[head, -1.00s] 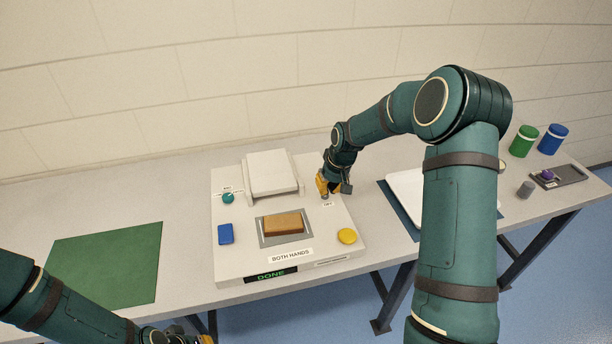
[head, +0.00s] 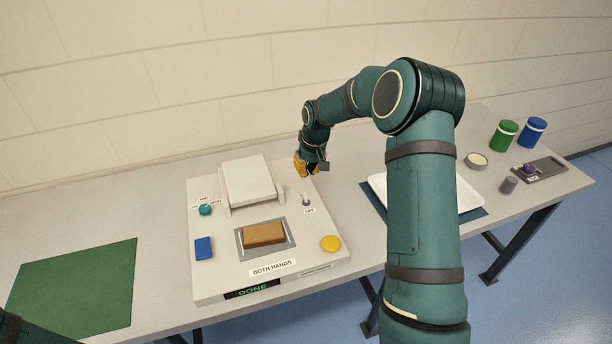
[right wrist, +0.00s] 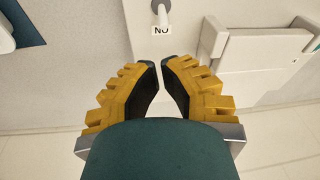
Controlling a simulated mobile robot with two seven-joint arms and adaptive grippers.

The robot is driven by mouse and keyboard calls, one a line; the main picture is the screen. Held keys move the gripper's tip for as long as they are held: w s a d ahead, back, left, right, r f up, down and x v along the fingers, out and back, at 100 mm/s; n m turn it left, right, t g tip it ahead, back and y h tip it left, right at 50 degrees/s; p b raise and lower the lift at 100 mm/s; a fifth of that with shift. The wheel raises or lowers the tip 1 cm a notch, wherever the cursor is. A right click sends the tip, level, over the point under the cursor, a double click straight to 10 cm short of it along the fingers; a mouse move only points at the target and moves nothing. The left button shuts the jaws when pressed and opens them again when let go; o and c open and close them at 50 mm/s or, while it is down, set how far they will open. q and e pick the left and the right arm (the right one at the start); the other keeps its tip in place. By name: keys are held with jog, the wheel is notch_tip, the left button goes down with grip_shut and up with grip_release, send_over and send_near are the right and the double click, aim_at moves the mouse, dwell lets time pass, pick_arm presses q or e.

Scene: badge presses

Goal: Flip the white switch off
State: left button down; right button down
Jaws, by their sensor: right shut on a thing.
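The white switch (head: 306,199) is a small pale lever on the right side of the press panel, with an OFF label in front of it. In the right wrist view the switch (right wrist: 162,14) shows at the top edge beside a label that reads ON upside down; I cannot tell which way it leans. My right gripper (head: 308,170) is above the panel's back right edge, behind the switch and apart from it. Its fingers (right wrist: 160,64) are closed to a narrow gap, with nothing visible between them. My left gripper is out of view.
The press (head: 248,182) has a brown block (head: 264,233), a blue button (head: 204,248), a yellow button (head: 330,243) and a teal knob (head: 205,210). A DONE display (head: 252,291) is lit. A green mat (head: 75,285) lies left; a white tray (head: 470,195) is partly behind my right arm.

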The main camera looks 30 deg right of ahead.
aim_at(304, 188)
jog(key=f, duration=0.2)
jog(key=w+f, duration=0.1)
jog(key=f, duration=0.2)
jog(key=f+b, duration=0.1)
jog(key=f, duration=0.2)
jog(key=shift+w+a+f, duration=0.25)
jog(key=shift+s+r+t+b, duration=0.1)
jog(key=shift+t+b, duration=0.4)
